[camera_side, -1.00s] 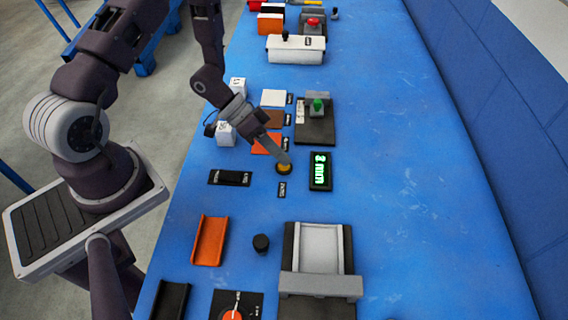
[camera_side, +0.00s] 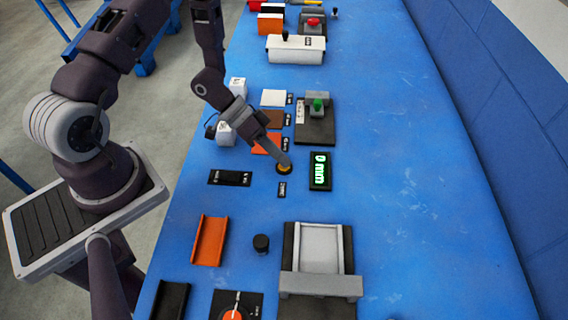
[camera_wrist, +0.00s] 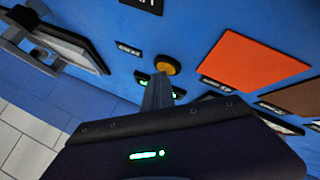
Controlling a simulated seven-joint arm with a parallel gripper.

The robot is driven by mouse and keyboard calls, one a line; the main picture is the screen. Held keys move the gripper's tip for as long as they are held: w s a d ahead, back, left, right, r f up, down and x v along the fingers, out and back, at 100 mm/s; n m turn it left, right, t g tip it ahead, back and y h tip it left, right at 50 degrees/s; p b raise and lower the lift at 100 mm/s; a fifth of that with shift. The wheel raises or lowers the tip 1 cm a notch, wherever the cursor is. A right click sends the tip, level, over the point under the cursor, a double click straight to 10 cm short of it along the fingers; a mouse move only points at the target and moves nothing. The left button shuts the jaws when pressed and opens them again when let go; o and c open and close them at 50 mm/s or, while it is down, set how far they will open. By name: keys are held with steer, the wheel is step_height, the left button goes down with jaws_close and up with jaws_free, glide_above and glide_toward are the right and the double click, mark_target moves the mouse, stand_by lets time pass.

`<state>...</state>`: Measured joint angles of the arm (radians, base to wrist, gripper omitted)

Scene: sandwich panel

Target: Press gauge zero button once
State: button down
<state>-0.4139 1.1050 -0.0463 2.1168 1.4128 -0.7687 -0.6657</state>
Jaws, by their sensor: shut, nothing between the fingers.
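The gauge zero button is a round yellow-orange button (camera_side: 284,168) in a dark ring on the blue panel, left of the gauge display (camera_side: 320,171). The display shows green digits reading 0 mm. My gripper (camera_side: 286,162) is shut and empty, with its fingertips at the button and partly covering it. In the wrist view the button (camera_wrist: 167,65) lies just beyond my fingertips (camera_wrist: 158,80); I cannot tell if they touch it. A small dark label (camera_side: 282,190) sits below the button.
White, brown and orange pads (camera_side: 266,144) lie above the button. A dark slotted plate (camera_side: 230,178) is to its left. A block with a green knob (camera_side: 317,104) stands behind. The panel to the right is clear.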

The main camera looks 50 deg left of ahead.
steer(key=shift+r, duration=0.8)
steer(key=shift+r, duration=2.5)
steer(key=w+a+r+t+y, duration=0.3)
steer(key=w+a+r+y, duration=0.3)
steer(key=r, duration=0.4)
steer(key=s+a+r+n+y, duration=0.1)
steer(key=s+a+r+y, duration=0.15)
steer(key=r, duration=0.25)
steer(key=s+a+r+n+y, duration=0.1)
steer(key=s+r+y, duration=0.15)
steer(key=r, duration=0.25)
steer(key=s+d+r+h, duration=0.1)
steer(key=s+d, duration=0.3)
steer(key=s, duration=0.6)
steer(key=s+d+r+n+g+h, duration=0.1)
steer(key=s+d+r, duration=0.3)
steer(key=s, duration=0.5)
steer(key=shift+s+d+n+g+h, duration=0.2)
steer(key=shift+s+n+g+h, duration=0.1)
steer(key=shift+s+h, duration=0.1)
